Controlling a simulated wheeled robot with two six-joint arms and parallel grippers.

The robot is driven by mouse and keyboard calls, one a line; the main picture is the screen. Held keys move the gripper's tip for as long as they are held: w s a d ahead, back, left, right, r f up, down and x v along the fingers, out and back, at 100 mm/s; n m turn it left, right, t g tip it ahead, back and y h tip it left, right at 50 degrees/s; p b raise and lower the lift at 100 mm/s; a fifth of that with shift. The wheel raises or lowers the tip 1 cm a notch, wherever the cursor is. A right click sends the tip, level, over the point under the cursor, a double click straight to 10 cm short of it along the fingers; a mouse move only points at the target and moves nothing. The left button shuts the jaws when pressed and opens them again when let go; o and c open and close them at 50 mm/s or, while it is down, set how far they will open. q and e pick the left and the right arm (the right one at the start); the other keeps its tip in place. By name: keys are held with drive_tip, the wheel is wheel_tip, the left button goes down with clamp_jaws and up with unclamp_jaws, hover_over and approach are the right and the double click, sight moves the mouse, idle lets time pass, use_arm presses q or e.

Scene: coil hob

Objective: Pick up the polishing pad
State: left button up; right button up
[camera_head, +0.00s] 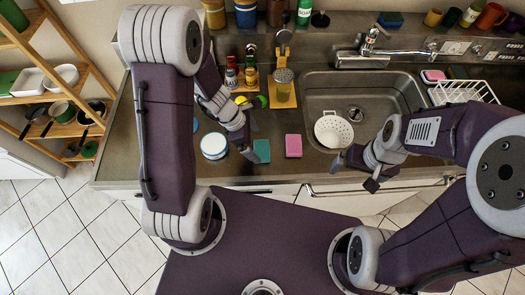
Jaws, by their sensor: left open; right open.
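A pink rectangular pad (293,146) lies flat on the steel counter, left of the sink. A teal rectangular pad (262,151) lies just left of it; I cannot tell which one is the polishing pad. My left gripper (249,140) is open and empty, at the left side of the teal pad. From this view I cannot tell its height or whether it touches the pad. My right gripper (355,174) is open and empty near the counter's front edge, right of the pink pad and below the sink.
A white stack of dishes (214,146) stands left of my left gripper. A white dish rack (463,92) is at the right.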

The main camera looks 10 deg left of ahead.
sight(261, 149)
use_arm(q)
drive_tip(key=shift+w+d+f, duration=0.2)
drive_tip(key=shift+d, duration=0.05)
drive_tip(key=x, duration=0.1)
drive_tip(key=b+x, duration=0.1)
drive_tip(key=x, duration=0.1)
drive_tip(key=b+x, duration=0.1)
drive_tip(key=shift+s+a+f, duration=0.15)
drive_tip(key=shift+a+f, duration=0.15)
drive_tip(key=shift+f, duration=0.1)
drive_tip(key=shift+w+d+f, duration=0.1)
drive_tip(key=shift+w+d, duration=0.15)
drive_tip(key=shift+s+a, duration=0.1)
drive_tip(key=shift+s, duration=0.05)
drive_tip(key=c, duration=1.4)
